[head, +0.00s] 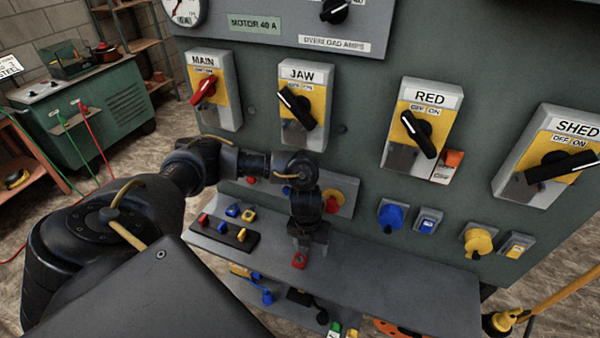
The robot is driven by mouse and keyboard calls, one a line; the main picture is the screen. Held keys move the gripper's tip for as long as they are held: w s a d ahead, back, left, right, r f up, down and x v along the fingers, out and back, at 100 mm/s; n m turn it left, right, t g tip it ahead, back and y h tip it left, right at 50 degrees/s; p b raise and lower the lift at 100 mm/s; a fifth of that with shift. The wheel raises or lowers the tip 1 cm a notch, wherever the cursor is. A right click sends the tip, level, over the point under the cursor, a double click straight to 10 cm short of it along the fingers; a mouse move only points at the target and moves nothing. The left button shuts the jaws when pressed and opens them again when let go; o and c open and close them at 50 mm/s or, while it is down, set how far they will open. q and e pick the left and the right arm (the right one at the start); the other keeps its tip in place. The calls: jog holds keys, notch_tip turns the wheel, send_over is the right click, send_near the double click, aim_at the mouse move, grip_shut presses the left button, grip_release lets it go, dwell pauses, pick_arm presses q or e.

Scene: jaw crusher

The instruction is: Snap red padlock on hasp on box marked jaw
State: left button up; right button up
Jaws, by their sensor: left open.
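The box marked JAW (291,75) is on the green panel, a yellow-faced grey box with a black handle (297,108) set diagonally. Its hasp is too small to make out. A red padlock (300,261) is at the grey shelf, right at the fingertips of my left gripper (303,250). The left gripper points down, below the JAW box, and is open; I cannot tell whether the padlock lies between its fingers or just under them. Another small red item (204,219) lies on a black tray (224,239) to the left. My right gripper is out of view.
Blue (393,216) and yellow (479,240) sockets stick out above the shelf (400,277). The shelf is clear right of the gripper. A lower shelf holds several small items.

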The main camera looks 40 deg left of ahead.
pick_arm(q)
jog(key=a+r+y, duration=0.1)
jog(key=a+r, duration=0.1)
jog(key=a, duration=0.2)
send_over(301, 256)
jog(key=shift+g, duration=0.3)
jog(key=f, duration=0.6)
jog(key=shift+a+f+b, duration=0.1)
jog(key=shift+a+b, duration=0.15)
jog(key=shift+b, duration=0.1)
jog(key=shift+d+f, duration=0.1)
jog(key=shift+f, duration=0.2)
notch_tip(301, 256, down, 4)
jog(key=shift+f+p, duration=0.25)
jog(key=shift+p, duration=0.35)
jog(key=c, duration=1.1)
